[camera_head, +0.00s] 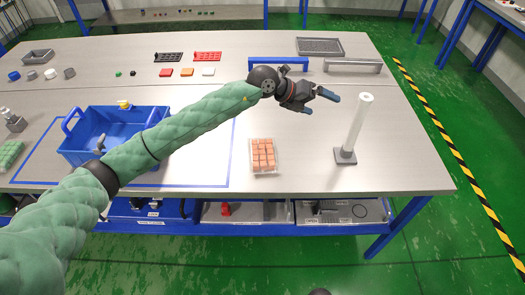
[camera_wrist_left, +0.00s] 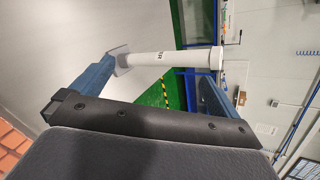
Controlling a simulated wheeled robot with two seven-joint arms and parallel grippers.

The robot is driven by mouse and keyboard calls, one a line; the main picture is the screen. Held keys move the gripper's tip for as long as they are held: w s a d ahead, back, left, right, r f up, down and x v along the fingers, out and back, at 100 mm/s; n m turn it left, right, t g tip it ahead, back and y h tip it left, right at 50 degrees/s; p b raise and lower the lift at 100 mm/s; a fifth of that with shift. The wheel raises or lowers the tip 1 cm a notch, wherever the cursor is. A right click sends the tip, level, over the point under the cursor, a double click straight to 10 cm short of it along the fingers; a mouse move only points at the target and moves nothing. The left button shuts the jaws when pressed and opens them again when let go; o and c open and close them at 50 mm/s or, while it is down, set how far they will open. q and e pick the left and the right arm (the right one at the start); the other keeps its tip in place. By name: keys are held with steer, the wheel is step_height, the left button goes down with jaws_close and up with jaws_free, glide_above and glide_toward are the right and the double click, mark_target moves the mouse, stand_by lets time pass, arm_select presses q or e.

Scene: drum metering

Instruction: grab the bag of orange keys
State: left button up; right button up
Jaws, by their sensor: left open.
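The bag of orange keys (camera_head: 263,156) lies on the table front, right of the blue outlined area. It looks like a clear flat pack filled with rows of orange blocks. In the left wrist view, orange blocks (camera_wrist_left: 11,146) show at the lower left edge, partly cut off. My left gripper (camera_head: 322,100) is open and empty, above the table, behind and to the right of the bag. In its wrist view the blue fingers (camera_wrist_left: 155,78) are spread wide, with the white post (camera_wrist_left: 168,62) seen beyond them. My right gripper is not seen.
The white post (camera_head: 359,125) stands upright on a dark base, right of the bag. A blue crate (camera_head: 85,150) stands at left, partly behind my left arm. Blue and grey bars (camera_head: 352,66) lie farther back. Table around the bag is clear.

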arm_select(q)
steer(key=a+f+n+y, duration=0.1)
steer(key=a+f+y, duration=0.5)
steer(key=a+f, duration=0.25)
steer(key=n+g+y, duration=0.2)
steer(key=n+y, duration=0.2)
steer(key=y, duration=0.2)
glide_above(262, 151)
steer(key=w, duration=0.1)
step_height(262, 151, down, 3)
steer(key=shift+d+f, duration=0.1)
steer(key=shift+f, duration=0.05)
steer(key=shift+s, duration=0.1)
steer(key=shift+f+p, duration=0.65)
steer(key=shift+f, duration=0.6)
steer(key=f+p, duration=0.2)
steer(key=f, duration=0.1)
steer(key=shift+s+f+p, duration=0.25)
steer(key=shift+s+p, duration=0.1)
steer(key=shift+s, duration=0.05)
steer(key=shift+f, duration=0.9)
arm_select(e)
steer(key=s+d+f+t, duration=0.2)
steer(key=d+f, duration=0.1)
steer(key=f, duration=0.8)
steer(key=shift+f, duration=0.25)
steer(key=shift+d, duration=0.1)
arm_select(q)
steer(key=c, duration=0.8)
